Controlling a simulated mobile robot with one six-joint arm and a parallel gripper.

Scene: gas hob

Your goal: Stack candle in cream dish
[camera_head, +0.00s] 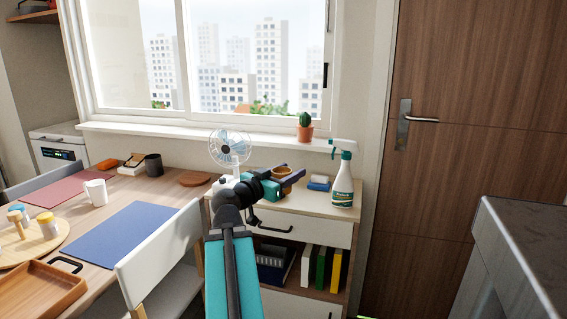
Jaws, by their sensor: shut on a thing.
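My gripper (288,180) is over the top of the small cabinet, at the end of my teal arm. Its dark fingers are shut on a small amber-brown round thing, which I take to be the candle (284,171). The fingers and wrist cover part of it, and I cannot tell whether it touches the cabinet top. I cannot make out a cream dish for certain; my arm and gripper hide part of the cabinet top.
A spray bottle (342,180) and a blue block on a pale base (318,183) stand right of my gripper on the cabinet (325,210). A fan (229,148) stands behind left. A potted cactus (305,128) is on the sill. A chair (160,255) is at left.

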